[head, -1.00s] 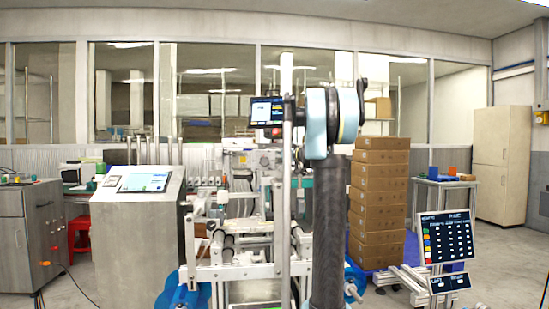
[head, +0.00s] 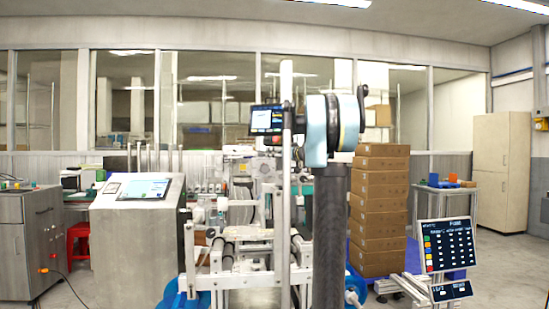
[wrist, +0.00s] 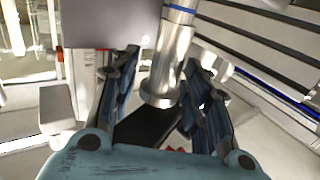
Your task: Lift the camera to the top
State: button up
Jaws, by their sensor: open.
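In the wrist view, a shiny metal cylinder (wrist: 170,55) with a wider round lower end stands between my gripper's fingers; it looks like the camera's lens barrel, but I cannot be sure. A grey block (wrist: 103,22) is at its upper left. My gripper (wrist: 163,75) is open, with one blue-black finger on each side of the cylinder. I see no clear contact. In the head view my arm stands in front of the machine (head: 240,258), and I cannot make out the gripper or the camera there.
A steel console (head: 135,235) stands left of the machine. Stacked cardboard boxes (head: 378,215) and a panel with coloured buttons (head: 446,246) are at right. A small screen (head: 266,119) is mounted on the machine, beside my arm. Floor is clear at far right.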

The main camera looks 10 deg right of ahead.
jog(key=shift+s+d, duration=0.1)
jog(key=v, duration=1.1)
jog(key=shift+s+d, duration=0.2)
jog(key=shift+s, duration=0.05)
jog(key=shift+f, duration=0.1)
